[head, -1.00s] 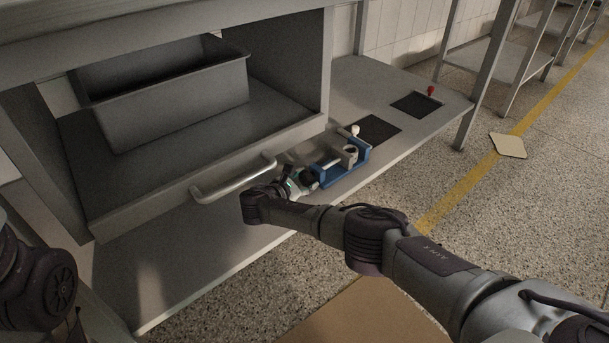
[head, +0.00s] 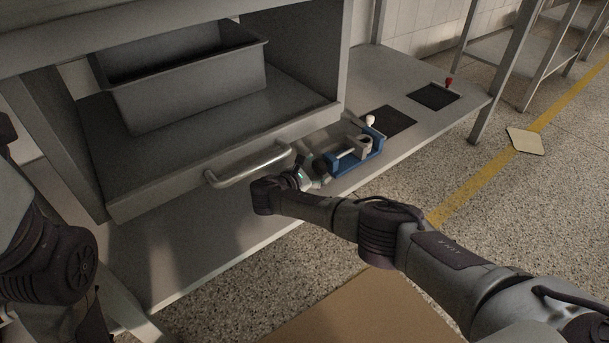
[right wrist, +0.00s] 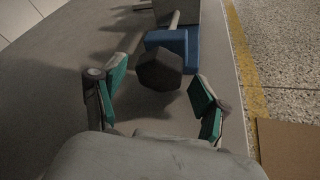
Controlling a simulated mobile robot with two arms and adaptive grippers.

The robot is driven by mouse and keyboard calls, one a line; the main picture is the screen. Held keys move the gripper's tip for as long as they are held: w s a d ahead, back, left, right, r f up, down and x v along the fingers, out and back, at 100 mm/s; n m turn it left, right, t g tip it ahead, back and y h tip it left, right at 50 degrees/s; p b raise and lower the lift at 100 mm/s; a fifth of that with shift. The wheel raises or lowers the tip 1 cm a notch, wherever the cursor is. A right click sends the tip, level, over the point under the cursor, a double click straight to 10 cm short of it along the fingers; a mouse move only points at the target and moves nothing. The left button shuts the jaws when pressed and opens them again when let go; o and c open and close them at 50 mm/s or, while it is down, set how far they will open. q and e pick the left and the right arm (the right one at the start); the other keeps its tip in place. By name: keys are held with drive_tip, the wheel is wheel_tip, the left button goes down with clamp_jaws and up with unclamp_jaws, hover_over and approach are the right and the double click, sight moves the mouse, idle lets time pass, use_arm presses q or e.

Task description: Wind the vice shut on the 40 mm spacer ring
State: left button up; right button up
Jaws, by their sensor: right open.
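The blue vice (head: 345,167) stands near the front edge of the low grey shelf. Grey jaw parts and a small grey ring-like piece (head: 364,142) sit at its top; I cannot tell for sure that this is the spacer ring or whether the jaws touch it. In the right wrist view the vice's blue body (right wrist: 186,45) shows behind a dark faceted knob (right wrist: 160,70). My right gripper (right wrist: 158,80) is open, its green-padded fingers on either side of the knob with gaps visible. In the head view the right gripper (head: 312,176) is at the vice's left end. My left gripper is out of view.
A drawer-like tray with a metal handle (head: 250,166) overhangs the shelf left of the vice, holding a grey bin (head: 190,94). Dark square pads (head: 391,121) and a red-topped lever (head: 450,83) lie beyond the vice. The floor in front is open, with a brown mat (head: 365,312).

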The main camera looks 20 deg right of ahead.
drive_tip(key=v, duration=1.1)
